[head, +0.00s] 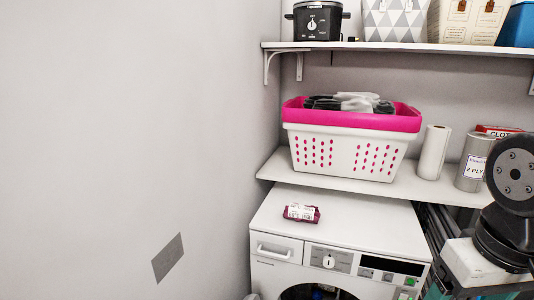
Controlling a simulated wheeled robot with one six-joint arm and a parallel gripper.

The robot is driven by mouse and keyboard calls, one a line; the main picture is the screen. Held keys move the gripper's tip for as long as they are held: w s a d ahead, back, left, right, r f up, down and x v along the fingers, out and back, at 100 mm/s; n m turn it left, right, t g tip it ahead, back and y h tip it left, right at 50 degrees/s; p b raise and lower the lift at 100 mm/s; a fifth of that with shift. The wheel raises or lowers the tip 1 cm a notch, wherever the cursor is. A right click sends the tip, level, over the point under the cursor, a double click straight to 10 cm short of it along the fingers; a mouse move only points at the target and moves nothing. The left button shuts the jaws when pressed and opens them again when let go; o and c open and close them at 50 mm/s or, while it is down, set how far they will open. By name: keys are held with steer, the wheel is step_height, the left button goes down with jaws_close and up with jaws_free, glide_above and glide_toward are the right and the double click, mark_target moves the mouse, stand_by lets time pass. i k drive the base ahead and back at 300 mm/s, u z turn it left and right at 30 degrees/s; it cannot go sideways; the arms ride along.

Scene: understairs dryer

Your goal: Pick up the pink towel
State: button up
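A small dark pink bundle with a white printed band or label (301,212) lies on top of the white dryer (365,225), near its front left. It is the only loose pink item I see, and I cannot tell for sure that it is a towel. Part of my arm shows at the right edge, to the right of the dryer. My gripper is not in view.
A white basket with a pink rim (346,152), holding grey, black and white cloths, stands on the lower shelf (275,167). A paper roll (433,152) and a grey canister (474,162) stand right of it. An upper shelf (400,46) overhangs. The dryer top is otherwise clear.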

mark_target(309, 215)
steer(key=u, duration=0.1)
steer(key=k, duration=0.45)
steer(key=z, duration=0.6)
steer(key=i, duration=1.35)
steer(key=u, duration=0.15)
